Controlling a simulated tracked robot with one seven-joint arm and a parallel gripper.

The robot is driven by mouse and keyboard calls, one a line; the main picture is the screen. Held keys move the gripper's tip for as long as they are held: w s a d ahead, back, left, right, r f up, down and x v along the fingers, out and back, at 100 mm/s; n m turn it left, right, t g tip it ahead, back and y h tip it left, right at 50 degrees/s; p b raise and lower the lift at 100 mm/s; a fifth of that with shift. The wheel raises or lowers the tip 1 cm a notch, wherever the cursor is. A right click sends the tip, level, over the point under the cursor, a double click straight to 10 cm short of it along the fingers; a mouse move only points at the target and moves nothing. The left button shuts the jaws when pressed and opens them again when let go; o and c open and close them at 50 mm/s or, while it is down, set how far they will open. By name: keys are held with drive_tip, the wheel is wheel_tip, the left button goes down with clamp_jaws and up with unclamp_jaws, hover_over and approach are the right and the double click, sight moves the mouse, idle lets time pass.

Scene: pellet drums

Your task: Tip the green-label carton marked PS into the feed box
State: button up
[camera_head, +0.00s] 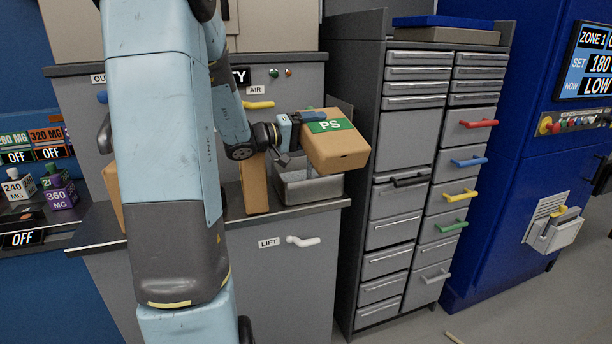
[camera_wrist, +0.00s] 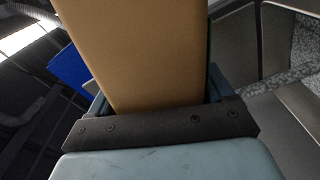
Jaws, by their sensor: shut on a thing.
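The brown carton with the green PS label (camera_head: 338,153) is held in the air, tilted, above and slightly right of an open metal box (camera_head: 312,191) on the grey counter, which looks like the feed box. My gripper (camera_head: 294,131) is shut on the carton from its left side. In the wrist view the carton (camera_wrist: 140,50) fills the space between the jaws (camera_wrist: 160,125).
Another brown carton (camera_head: 254,186) stands just left of the metal box. Part of a third (camera_head: 113,193) shows behind my arm. A grey drawer cabinet (camera_head: 405,150) with coloured handles stands close on the right. A LIFT handle (camera_head: 303,241) sticks out from the counter front.

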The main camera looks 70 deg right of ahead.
drive_tip(key=shift+w+d+r+n+p, duration=0.15)
drive_tip(key=shift+r+n+p, duration=0.05)
drive_tip(key=shift+r+n, duration=0.25)
drive_tip(key=shift+w+d+r+n+p, duration=0.15)
drive_tip(key=shift+r+n, duration=0.15)
drive_tip(key=shift+n, duration=0.15)
idle(0.6)
drive_tip(key=shift+n+p, duration=0.5)
drive_tip(key=shift+n, duration=1)
idle(0.8)
